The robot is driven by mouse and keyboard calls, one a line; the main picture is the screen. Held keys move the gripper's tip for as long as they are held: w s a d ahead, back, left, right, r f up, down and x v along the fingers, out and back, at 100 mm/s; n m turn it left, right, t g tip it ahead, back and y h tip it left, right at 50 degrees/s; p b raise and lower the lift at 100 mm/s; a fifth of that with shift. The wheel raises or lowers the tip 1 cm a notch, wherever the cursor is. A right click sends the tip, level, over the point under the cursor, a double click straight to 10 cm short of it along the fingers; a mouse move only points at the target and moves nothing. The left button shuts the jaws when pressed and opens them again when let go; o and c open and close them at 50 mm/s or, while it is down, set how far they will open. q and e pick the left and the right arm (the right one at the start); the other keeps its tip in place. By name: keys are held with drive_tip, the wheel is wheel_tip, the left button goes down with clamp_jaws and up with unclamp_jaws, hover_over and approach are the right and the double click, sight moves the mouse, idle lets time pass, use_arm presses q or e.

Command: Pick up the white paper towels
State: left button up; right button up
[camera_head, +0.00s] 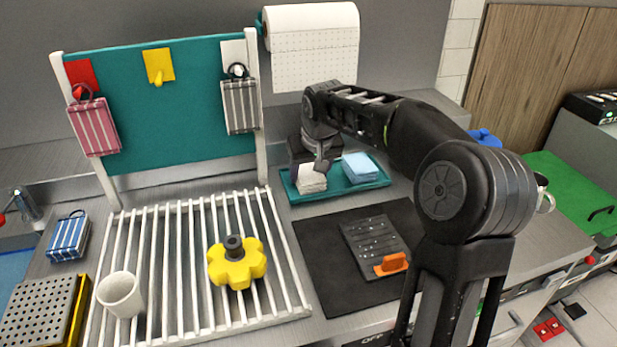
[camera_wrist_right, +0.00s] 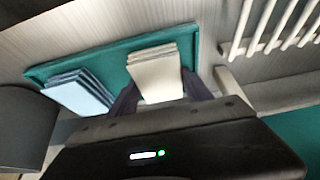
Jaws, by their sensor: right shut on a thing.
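The white paper towels (camera_head: 312,180) are a small stack on the left part of a teal tray (camera_head: 330,193). My right gripper (camera_head: 313,170) reaches down over the tray from above and is shut on the stack. In the right wrist view the white towels (camera_wrist_right: 155,72) sit between the two dark fingers (camera_wrist_right: 158,92), with the tray (camera_wrist_right: 105,57) around them. I cannot tell whether the stack is lifted off the tray. My left gripper is not in view.
Blue towels (camera_head: 360,168) lie beside the white ones on the tray. A paper roll (camera_head: 314,45) hangs behind. A white rack (camera_head: 180,235) with a yellow flower-shaped piece (camera_head: 237,268) and a white cup (camera_head: 121,294) is to the left. A dark mat (camera_head: 335,285) lies in front.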

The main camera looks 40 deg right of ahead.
sight(309, 174)
drive_tip(key=c, duration=0.4)
drive_tip(key=shift+r, duration=0.1)
drive_tip(key=shift+c, duration=0.2)
wheel_tip(309, 174, up, 10)
drive_tip(key=shift+p, duration=0.45)
